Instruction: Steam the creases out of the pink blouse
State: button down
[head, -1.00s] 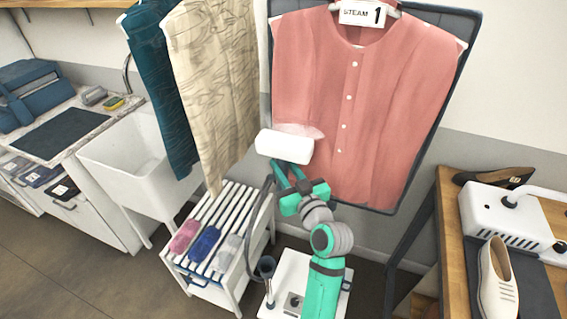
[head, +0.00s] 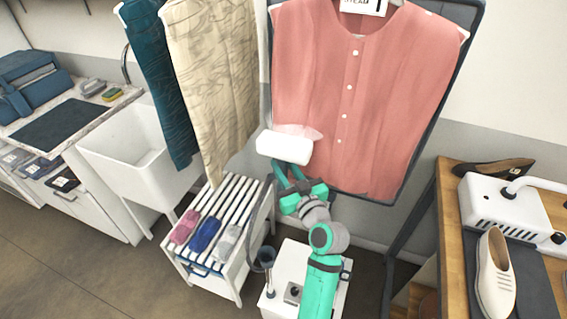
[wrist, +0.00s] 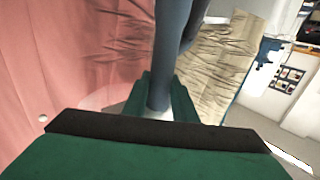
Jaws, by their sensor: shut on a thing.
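The pink blouse (head: 390,90) hangs on a hanger against a dark-framed board, with a white "STEAM 1" tag (head: 362,5) at its neck. A row of white buttons runs down its front. My gripper (head: 290,172) is shut on the steamer, whose white head (head: 284,148) is at the blouse's lower left edge. A faint pinkish-white haze shows at the head's top right. Whether the head touches the cloth cannot be told. In the wrist view the steamer's grey handle or hose (wrist: 172,50) rises between the fingers, with the blouse (wrist: 70,75) at left, showing faint folds.
A creased cream cloth (head: 215,80) and a teal cloth (head: 158,80) hang left of the blouse. A slatted rack (head: 232,200) with rolled cloths stands below. A white sink (head: 130,160) is at left. A wooden bench (head: 450,215) with a white machine and shoe is at right.

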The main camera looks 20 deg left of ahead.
jog(key=shift+f, duration=3.75)
notch_tip(320, 180, down, 10)
dwell(0.5)
jog(key=s, duration=0.6)
dwell(0.5)
jog(key=shift+a, duration=0.1)
